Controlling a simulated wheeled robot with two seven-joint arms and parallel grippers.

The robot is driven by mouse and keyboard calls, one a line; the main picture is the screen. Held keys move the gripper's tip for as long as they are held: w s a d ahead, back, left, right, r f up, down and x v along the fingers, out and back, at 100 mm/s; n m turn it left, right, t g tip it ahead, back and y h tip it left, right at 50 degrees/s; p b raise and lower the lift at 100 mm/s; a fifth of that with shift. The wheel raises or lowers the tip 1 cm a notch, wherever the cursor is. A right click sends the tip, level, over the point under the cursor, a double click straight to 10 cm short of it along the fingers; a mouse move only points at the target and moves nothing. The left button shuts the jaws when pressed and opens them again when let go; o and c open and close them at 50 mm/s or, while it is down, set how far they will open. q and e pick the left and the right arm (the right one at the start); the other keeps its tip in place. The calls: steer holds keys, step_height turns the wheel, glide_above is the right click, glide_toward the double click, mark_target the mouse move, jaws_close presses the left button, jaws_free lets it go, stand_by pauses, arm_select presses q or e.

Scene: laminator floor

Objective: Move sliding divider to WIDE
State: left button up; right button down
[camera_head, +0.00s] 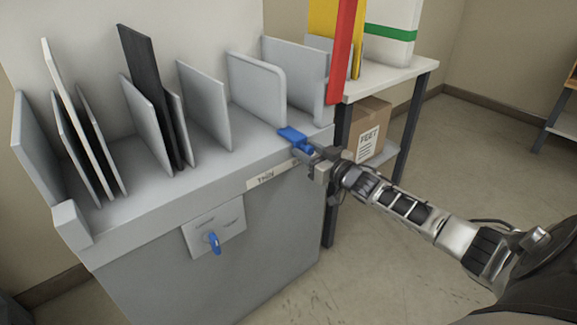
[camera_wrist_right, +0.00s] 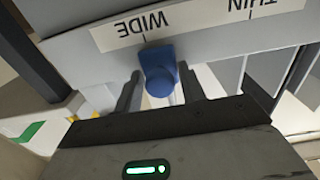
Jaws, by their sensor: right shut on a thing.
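The blue handle (camera_head: 293,136) of the sliding divider sits at the front right edge of the grey slotted unit (camera_head: 140,245). A grey divider panel (camera_head: 257,88) stands just behind it. My right gripper (camera_head: 318,160) is shut on the blue handle, and the wrist view shows the handle's round blue end (camera_wrist_right: 158,72) between the two fingers. In that upside-down view the handle is just by the tick of the WIDE mark (camera_wrist_right: 143,23), very slightly toward THIN (camera_wrist_right: 250,5). In the head view my gripper hides the WIDE end of the label strip (camera_head: 268,176). My left gripper is out of view.
Several grey, white and black panels (camera_head: 150,95) stand in the slots to the left. A blue lever (camera_head: 214,242) is on a plate on the unit's front. A side table (camera_head: 385,80) with red, yellow and white items and a cardboard box (camera_head: 370,128) stands behind my right arm.

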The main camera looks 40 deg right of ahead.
steer(key=shift+d, duration=0.6)
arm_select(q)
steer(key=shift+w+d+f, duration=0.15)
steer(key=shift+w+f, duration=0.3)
arm_select(e)
steer(key=shift+d, duration=0.2)
steer(key=c, duration=1.1)
jaws_free()
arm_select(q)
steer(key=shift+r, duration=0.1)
arm_select(e)
steer(key=shift+s, duration=0.3)
arm_select(q)
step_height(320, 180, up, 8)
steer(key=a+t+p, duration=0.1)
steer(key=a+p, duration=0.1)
steer(key=p, duration=0.2)
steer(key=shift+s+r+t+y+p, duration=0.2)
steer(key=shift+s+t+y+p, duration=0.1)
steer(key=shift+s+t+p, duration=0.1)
arm_select(e)
steer(key=s, duration=1)
steer(key=s+d, duration=0.1)
steer(key=s, duration=0.4)
steer(key=shift+s+d, duration=0.1)
